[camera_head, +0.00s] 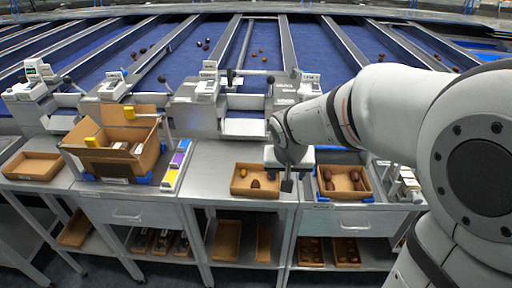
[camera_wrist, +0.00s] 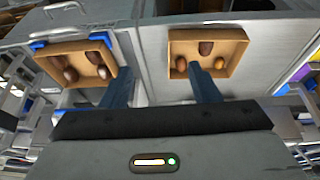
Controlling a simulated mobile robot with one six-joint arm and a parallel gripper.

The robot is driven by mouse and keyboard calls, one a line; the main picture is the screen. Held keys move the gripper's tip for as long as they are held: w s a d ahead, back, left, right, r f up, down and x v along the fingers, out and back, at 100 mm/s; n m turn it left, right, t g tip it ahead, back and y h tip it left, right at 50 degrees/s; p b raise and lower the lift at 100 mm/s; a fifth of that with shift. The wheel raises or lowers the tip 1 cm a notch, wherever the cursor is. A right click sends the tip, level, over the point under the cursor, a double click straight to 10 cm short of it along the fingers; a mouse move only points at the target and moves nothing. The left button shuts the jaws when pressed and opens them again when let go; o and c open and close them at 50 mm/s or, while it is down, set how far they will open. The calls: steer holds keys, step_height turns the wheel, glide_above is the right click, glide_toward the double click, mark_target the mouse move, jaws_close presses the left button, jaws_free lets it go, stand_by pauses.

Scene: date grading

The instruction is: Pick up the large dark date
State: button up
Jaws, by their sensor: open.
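A cardboard tray (camera_head: 236,190) on the steel bench holds an amber date (camera_head: 243,173), a dark brown date (camera_head: 255,184) near its front and another date at its right, partly hidden by my arm. A second tray (camera_head: 343,199) to the right, with blue corners, holds several dark dates (camera_head: 359,186). Which date is the largest is hard to tell. My gripper (camera_head: 287,186) hangs above the bench between the trays, touching neither. In the wrist view my gripper (camera_wrist: 161,90) has its fingers wide apart and nothing between them. That view shows both trays, left and right swapped.
An open carton (camera_head: 115,145) stands at the left, beside yellow and purple bins (camera_head: 177,165). Grey machines (camera_head: 205,105) line the back edge of the bench, before blue lanes carrying loose dates. More trays (camera_head: 227,240) lie on the shelf below.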

glide_toward(255, 185)
steer(key=d+f, duration=0.1)
steer(key=f, duration=0.1)
steer(key=x, duration=0.8)
steer(key=shift+w+a+r, duration=0.1)
steer(key=shift+w+a, duration=0.25)
steer(key=shift+a, duration=0.05)
steer(key=shift+t, duration=0.3)
steer(key=c, duration=0.7)
